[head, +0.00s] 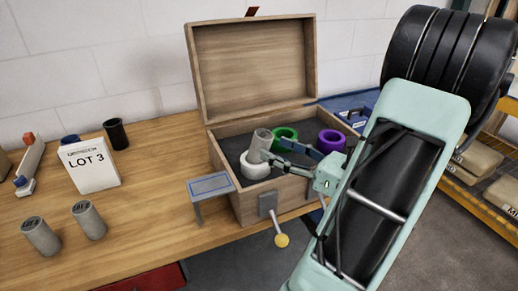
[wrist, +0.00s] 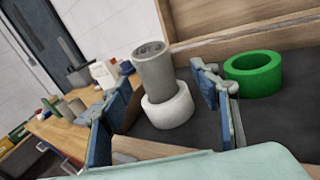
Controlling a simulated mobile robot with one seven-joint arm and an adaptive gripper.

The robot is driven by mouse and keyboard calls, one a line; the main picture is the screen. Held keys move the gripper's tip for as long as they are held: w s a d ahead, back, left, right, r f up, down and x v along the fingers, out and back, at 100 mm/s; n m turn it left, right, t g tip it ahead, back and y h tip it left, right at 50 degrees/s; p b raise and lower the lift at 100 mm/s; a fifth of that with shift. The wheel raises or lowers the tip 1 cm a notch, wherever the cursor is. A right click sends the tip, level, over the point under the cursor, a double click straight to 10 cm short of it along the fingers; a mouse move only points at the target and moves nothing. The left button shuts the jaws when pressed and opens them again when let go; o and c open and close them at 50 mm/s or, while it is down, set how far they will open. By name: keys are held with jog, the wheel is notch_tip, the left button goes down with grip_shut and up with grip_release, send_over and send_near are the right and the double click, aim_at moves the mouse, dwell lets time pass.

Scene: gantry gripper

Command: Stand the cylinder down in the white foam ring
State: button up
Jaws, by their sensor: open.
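A grey concrete cylinder (head: 262,142) stands in the white foam ring (head: 255,166) inside the open wooden box. Its lower end is hidden by the ring, and it looks roughly upright. The wrist view also shows the cylinder (wrist: 153,70) with its marked top end, and the white ring (wrist: 168,108) around its foot. My gripper (head: 278,151) is open, to the right of the cylinder in the head view. In the wrist view the fingers of my gripper (wrist: 160,74) are spread wide, with the cylinder showing between and beyond them. I see no finger contact.
A green ring (head: 285,137) and a purple ring (head: 331,141) lie in the wooden box (head: 245,203), whose raised lid (head: 255,70) stands behind. Two more grey cylinders (head: 89,220) (head: 42,237), a LOT 3 card (head: 90,168) and a black cup (head: 115,133) are left on the bench.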

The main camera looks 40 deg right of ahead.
aim_at(269, 147)
jog(key=x, duration=0.4)
jog(key=shift+w+a+r, duration=0.1)
jog(key=shift+a+r, duration=0.05)
jog(key=shift+a, duration=0.25)
jog(key=shift+w+a, duration=0.1)
jog(key=shift+w, duration=0.45)
grip_shut()
